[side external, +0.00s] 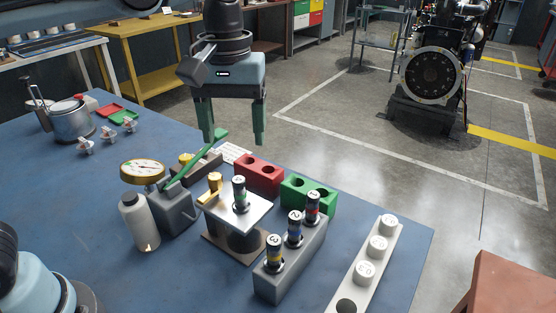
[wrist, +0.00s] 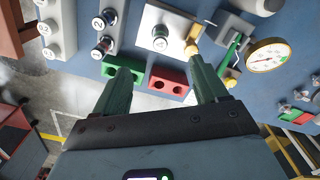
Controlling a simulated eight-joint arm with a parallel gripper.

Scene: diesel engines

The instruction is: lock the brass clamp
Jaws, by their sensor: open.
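A small brass clamp (side external: 215,182) stands at the left edge of a square metal plate (side external: 250,213) on a stand. A dark cylinder with a coloured band (side external: 239,195) stands upright on this plate, beside the clamp. In the wrist view the brass clamp (wrist: 192,46) is at the edge of the plate (wrist: 150,22); whether it is locked cannot be told. My gripper (side external: 233,138) is open and empty, with its fingers pointing down, above and behind the clamp. Its spread fingers also show in the wrist view (wrist: 164,65), short of the clamp.
A green lever (side external: 197,158) rises from a grey block with a gauge (side external: 142,171), left of the clamp. A white bottle (side external: 139,222) stands nearby. Red (side external: 259,174) and green (side external: 309,196) holed blocks lie behind the plate. A grey rack (side external: 291,260) of numbered cylinders is to the right.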

